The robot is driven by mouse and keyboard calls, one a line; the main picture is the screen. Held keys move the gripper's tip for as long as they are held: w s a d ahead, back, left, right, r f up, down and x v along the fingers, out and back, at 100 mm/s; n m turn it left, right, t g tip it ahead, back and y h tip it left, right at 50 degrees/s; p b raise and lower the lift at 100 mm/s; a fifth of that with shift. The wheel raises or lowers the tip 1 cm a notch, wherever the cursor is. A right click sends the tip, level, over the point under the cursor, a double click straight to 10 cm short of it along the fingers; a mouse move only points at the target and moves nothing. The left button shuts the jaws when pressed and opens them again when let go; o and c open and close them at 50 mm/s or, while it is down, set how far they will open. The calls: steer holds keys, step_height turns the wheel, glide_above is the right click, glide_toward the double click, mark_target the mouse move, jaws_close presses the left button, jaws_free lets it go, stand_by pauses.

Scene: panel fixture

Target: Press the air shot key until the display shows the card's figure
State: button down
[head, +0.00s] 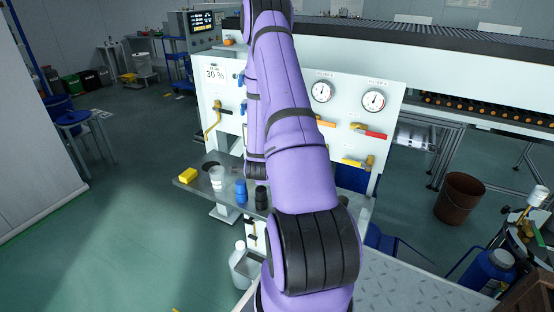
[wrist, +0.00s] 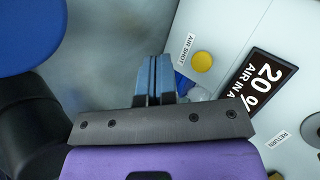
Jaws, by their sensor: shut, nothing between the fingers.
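The air shot key is a round yellow button (wrist: 202,62) on the pale panel in the wrist view, below its AIR SHOT label (wrist: 186,49). The black display (wrist: 262,84) to its right reads 20 % in white. The card (head: 214,74) at the panel's upper left in the head view reads 30 %. My gripper (wrist: 158,60) is shut and empty, its blue fingers side by side. The fingertips appear left of the yellow key, with a gap in the picture; I cannot judge the depth. In the head view my purple arm hides the gripper, key and display.
The panel carries two gauges (head: 348,95), red and yellow handles and a yellow pipe. Its front shelf (head: 195,188) holds a yellow block (head: 188,175), a white cup (head: 217,178), and blue and black items. A RETURN label (wrist: 277,139) shows in the wrist view.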

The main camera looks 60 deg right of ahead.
steer(key=shift+w+d+r, duration=0.1)
steer(key=shift+w+d, duration=0.1)
steer(key=shift+d, duration=1.45)
steer(key=shift+w+d, duration=0.15)
steer(key=shift+d, duration=1.45)
steer(key=shift+d, duration=0.1)
steer(key=shift+d, duration=0.35)
steer(key=shift+d, duration=0.6)
steer(key=shift+a, duration=0.1)
stand_by(0.5)
steer(key=shift+a, duration=0.95)
steer(key=shift+s+a, duration=0.15)
steer(key=shift+a, duration=1.1)
steer(key=shift+s+a, duration=0.1)
steer(key=shift+a, duration=1.15)
